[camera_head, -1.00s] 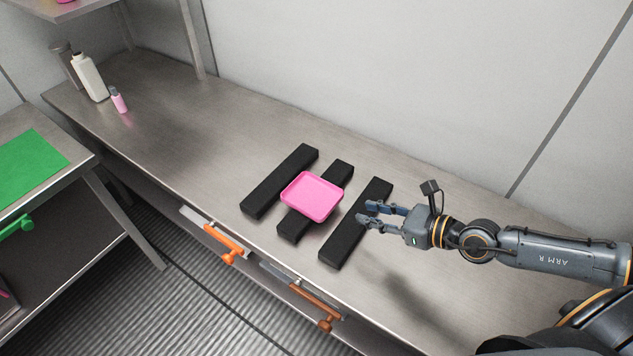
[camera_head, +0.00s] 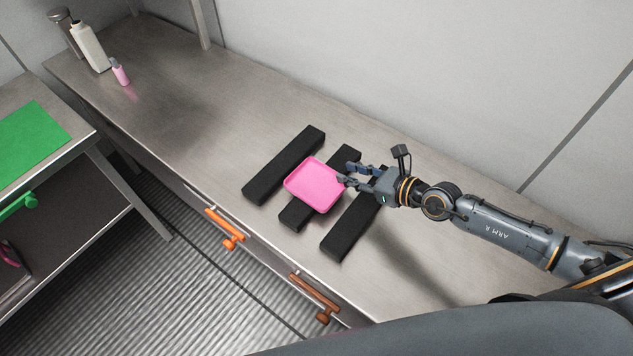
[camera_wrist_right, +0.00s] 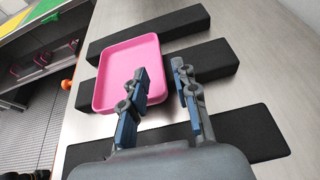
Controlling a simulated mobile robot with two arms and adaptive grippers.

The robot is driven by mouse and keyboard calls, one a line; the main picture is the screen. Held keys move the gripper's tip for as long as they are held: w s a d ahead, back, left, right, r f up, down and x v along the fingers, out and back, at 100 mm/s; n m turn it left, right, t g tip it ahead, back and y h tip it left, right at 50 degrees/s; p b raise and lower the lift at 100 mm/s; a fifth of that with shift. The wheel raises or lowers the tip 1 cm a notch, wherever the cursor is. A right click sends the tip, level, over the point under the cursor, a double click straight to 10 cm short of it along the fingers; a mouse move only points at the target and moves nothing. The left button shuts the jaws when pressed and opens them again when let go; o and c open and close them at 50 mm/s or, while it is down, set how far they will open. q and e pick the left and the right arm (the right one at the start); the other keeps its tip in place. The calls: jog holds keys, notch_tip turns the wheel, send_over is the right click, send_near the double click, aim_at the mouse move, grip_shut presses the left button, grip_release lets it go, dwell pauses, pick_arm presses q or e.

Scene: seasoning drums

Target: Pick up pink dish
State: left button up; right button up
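The pink dish (camera_head: 312,182) is a shallow square tray with a raised rim, lying on a black bar (camera_head: 295,214) on the steel counter. In the right wrist view the dish (camera_wrist_right: 114,72) lies ahead, left of centre. My right gripper (camera_head: 347,173) is open at the dish's right edge. In the wrist view its fingers (camera_wrist_right: 160,72) appear on either side of the rim: the left one over the dish, the right one outside it. I cannot tell whether they touch it. My left gripper is not in view.
Two more black bars lie on the counter (camera_head: 190,110), one left of the dish (camera_head: 284,165) and one under my right gripper (camera_head: 352,228). Bottles (camera_head: 89,46) stand at the far left. Orange (camera_head: 226,228) and brown (camera_head: 314,295) handles stick out at the front edge.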

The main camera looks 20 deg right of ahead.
aim_at(334, 170)
jog(key=shift+w+a+f, duration=0.1)
jog(key=shift+w+a, duration=0.25)
jog(key=x, duration=0.3)
jog(key=shift+w+a+f, duration=0.1)
jog(key=shift+w+f, duration=0.1)
jog(key=shift+w, duration=0.05)
jog(key=shift+w+a+f, duration=0.2)
jog(key=shift+w+a, duration=0.05)
jog(key=shift+w, duration=0.1)
jog(key=shift+s, duration=0.1)
grip_shut()
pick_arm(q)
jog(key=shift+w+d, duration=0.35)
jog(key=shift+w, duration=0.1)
pick_arm(e)
jog(key=shift+r, duration=0.1)
